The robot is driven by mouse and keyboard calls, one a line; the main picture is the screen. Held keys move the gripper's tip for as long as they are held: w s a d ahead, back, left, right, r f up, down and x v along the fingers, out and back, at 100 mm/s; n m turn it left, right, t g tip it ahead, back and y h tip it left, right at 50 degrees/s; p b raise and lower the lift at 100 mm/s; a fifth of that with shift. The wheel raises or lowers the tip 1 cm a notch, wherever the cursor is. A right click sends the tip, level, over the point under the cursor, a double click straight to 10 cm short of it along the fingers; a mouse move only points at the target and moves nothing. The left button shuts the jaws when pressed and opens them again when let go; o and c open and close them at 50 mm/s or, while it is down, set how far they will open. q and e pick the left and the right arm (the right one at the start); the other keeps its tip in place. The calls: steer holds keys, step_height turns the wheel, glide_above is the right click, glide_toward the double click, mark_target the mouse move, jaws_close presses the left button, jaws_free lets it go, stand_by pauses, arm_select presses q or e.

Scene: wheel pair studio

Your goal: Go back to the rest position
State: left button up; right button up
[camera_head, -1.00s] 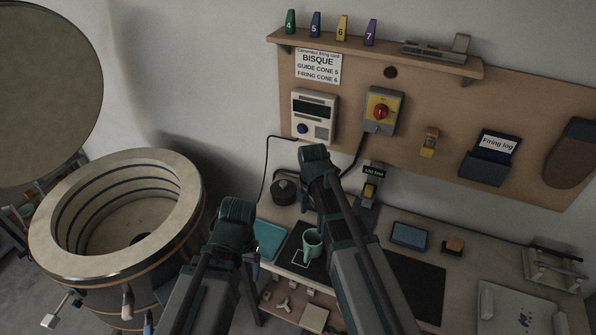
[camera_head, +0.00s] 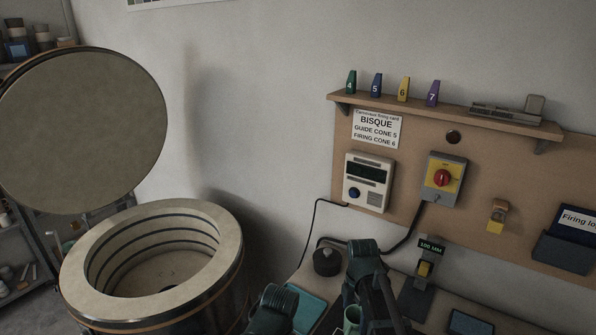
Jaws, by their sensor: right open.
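My right arm (camera_head: 365,260) comes in at the lower middle, its dark wrist bent over the bench. My right gripper (camera_head: 351,292) is small and dark there, open, with no object seen between its fingers. A dark joint of my left arm (camera_head: 274,308) shows at the bottom edge, left of the right arm. My left gripper's fingers are out of sight.
A round kiln (camera_head: 225,225) stands open at the left, its big lid (camera_head: 80,130) raised. A dark round pot (camera_head: 327,261) and a teal tray (camera_head: 309,312) sit on the bench.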

step_height(320, 180, down, 2)
steer(key=shift+b, duration=0.6)
arm_select(q)
step_height(320, 180, down, 2)
steer(key=shift+f, duration=0.1)
arm_select(e)
steer(key=shift+r, duration=0.1)
